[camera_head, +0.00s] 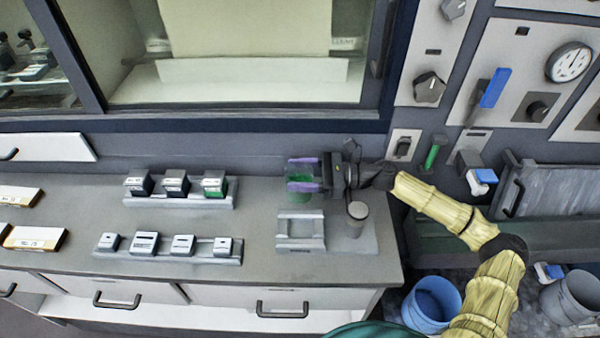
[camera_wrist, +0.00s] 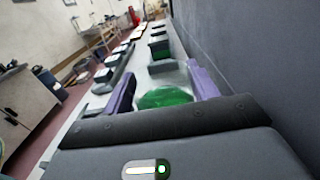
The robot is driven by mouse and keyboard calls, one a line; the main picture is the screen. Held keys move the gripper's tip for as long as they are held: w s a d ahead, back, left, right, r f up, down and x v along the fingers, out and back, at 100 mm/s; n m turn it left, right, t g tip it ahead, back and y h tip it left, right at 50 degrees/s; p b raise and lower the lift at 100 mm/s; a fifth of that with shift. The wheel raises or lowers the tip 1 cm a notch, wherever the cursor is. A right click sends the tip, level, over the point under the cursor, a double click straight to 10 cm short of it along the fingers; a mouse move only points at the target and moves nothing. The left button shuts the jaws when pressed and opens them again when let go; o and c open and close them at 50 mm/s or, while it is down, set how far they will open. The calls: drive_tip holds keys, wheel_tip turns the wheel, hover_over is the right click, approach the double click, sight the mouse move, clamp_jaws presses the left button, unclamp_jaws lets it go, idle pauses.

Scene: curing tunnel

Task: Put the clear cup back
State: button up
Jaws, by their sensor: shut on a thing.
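A clear cup (camera_head: 299,177) with green content is between the purple fingers of my gripper (camera_head: 297,173). My gripper is shut on it, near the back of the grey counter, behind a grey holder (camera_head: 301,243). I cannot tell if the cup touches the counter. In the wrist view the green round of the cup (camera_wrist: 165,97) shows between the purple fingers (camera_wrist: 163,88); the gripper body hides its near side.
A rack of dark-and-grey blocks (camera_head: 176,201), one green, stands left of the cup. A front rack (camera_head: 168,256) bears several small grey blocks. A grey cylinder (camera_head: 356,218) stands beside the holder. A window (camera_head: 250,70) rises behind; a blue bucket (camera_head: 432,305) is lower right.

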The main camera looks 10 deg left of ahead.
drive_tip(key=shift+w+f, duration=0.1)
idle(0.3)
drive_tip(key=o, duration=1.2)
drive_tip(key=shift+f, duration=0.1)
drive_tip(key=shift+c, duration=0.2)
drive_tip(key=b+v, duration=0.1)
drive_tip(key=v, duration=0.6)
drive_tip(key=shift+d, duration=0.25)
